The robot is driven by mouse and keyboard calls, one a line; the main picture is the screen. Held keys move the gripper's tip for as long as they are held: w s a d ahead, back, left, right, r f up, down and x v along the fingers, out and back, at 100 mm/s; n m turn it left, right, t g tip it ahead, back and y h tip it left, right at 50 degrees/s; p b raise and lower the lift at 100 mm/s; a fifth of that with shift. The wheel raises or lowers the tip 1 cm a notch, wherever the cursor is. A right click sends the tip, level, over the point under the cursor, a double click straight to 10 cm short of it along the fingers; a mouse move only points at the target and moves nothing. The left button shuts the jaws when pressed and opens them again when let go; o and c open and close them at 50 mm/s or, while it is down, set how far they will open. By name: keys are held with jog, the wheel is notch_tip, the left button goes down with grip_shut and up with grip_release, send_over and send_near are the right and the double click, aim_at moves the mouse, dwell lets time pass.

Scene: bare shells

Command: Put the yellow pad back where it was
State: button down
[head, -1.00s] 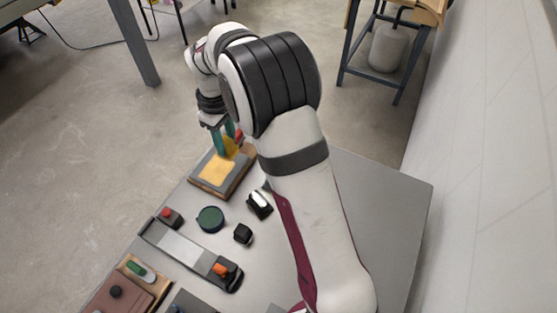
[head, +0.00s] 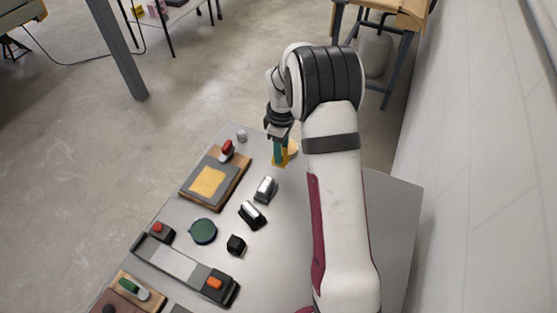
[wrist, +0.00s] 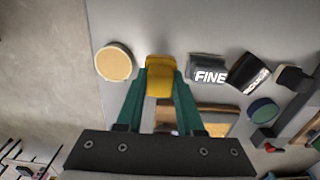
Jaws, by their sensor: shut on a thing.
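The yellow pad (wrist: 160,78) is a small yellow block between the green fingertips of my gripper (wrist: 160,88) in the wrist view. My gripper is shut on it. In the head view my gripper (head: 279,158) points down over the far part of the table, and the yellow pad (head: 280,161) shows at its tips. I cannot tell whether the pad touches the table. A wooden board (head: 236,193) with a grey plate and an orange-yellow square (head: 208,181) lies to the left of the gripper. A red-topped clamp (head: 227,149) stands at the board's far end.
A round tan disc (wrist: 114,62) lies beside the pad; it is partly hidden in the head view. A grey block marked FINE (wrist: 207,70), a black-and-silver block (head: 252,214), a green round lid (head: 203,231) and a black knob (head: 236,244) stand nearer. The right table side is bare.

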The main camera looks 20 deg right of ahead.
jog(key=shift+w+a+f, duration=0.15)
jog(key=shift+f, duration=1)
jog(key=shift+w+a+f, duration=0.1)
jog(key=shift+a+f, duration=0.05)
jog(key=shift+f, duration=0.95)
jog(key=shift+f, duration=0.1)
jog(key=c, duration=0.5)
grip_release()
jog(key=shift+c, duration=0.2)
notch_tip(320, 180, up, 12)
jog(key=shift+r, duration=0.15)
jog(key=s+a+r+m, duration=0.5)
jog(key=s+r, duration=0.2)
jog(key=s, duration=0.3)
jog(key=s+a+m+y, duration=0.1)
jog(key=s+a+m, duration=0.2)
jog(key=s, duration=0.8)
jog(key=s+a+m, duration=0.3)
jog(key=s+m, duration=0.3)
jog(key=s, duration=0.5)
jog(key=shift+a+r+m+y, duration=0.15)
jog(key=shift+a+m+y, duration=0.15)
jog(key=shift+a+y, duration=0.1)
